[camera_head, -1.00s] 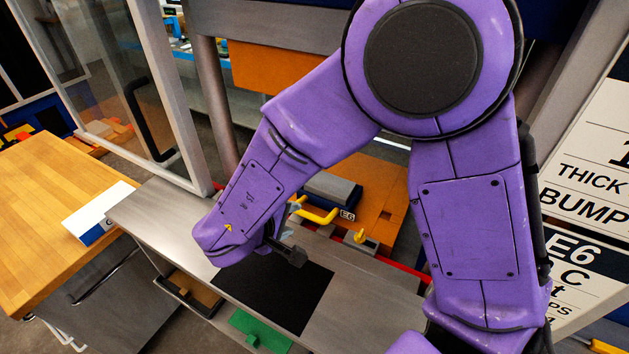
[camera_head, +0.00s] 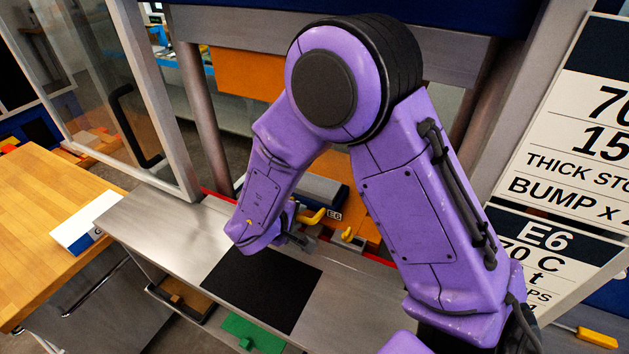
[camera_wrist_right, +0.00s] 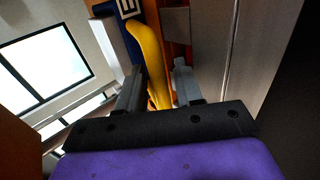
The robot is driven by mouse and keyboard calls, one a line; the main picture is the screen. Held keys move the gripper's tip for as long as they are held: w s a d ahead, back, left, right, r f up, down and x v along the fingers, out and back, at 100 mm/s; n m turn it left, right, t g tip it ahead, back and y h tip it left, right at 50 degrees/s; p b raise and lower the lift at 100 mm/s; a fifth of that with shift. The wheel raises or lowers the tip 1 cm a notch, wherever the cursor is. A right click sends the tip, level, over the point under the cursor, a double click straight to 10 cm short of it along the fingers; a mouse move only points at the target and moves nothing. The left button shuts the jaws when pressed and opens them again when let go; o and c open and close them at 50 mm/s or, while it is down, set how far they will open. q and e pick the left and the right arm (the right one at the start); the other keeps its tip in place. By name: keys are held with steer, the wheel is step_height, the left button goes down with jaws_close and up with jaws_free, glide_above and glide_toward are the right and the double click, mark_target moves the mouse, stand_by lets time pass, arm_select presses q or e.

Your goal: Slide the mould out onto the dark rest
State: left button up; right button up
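The mould is a grey-topped dark block (camera_head: 322,188) with an E6 label and a yellow handle (camera_head: 312,217). It sits on an orange plate in the press, partly hidden behind my right arm. The dark rest is a flat black square (camera_head: 262,288) on the metal shelf in front, and it is bare. My right gripper (camera_head: 295,239) is low beside the handle, beyond the rest. In the right wrist view, the yellow handle (camera_wrist_right: 147,60) is between the open fingers of the gripper (camera_wrist_right: 157,82), with a gap showing on the right finger's side. My left gripper is not in view.
The metal shelf (camera_head: 165,235) is clear left of the rest. A second yellow piece (camera_head: 347,235) stands right of the handle. A wooden table (camera_head: 45,215) is at left.

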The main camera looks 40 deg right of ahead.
jaws_close()
steer(key=shift+s+a, duration=0.55)
steer(key=shift+a, duration=0.75)
steer(key=shift+s+a, duration=0.6)
steer(key=shift+a, duration=0.7)
steer(key=shift+s+a, duration=0.55)
steer(key=shift+a, duration=0.75)
steer(key=shift+s+a, duration=0.5)
steer(key=shift+a, duration=0.8)
steer(key=shift+s+a, duration=0.5)
steer(key=shift+a, duration=0.8)
steer(key=shift+s+a, duration=0.5)
steer(key=shift+a, duration=0.8)
steer(key=s+a, duration=0.3)
steer(key=a, duration=0.4)
steer(key=shift+a, duration=0.4)
steer(key=shift+s, duration=0.1)
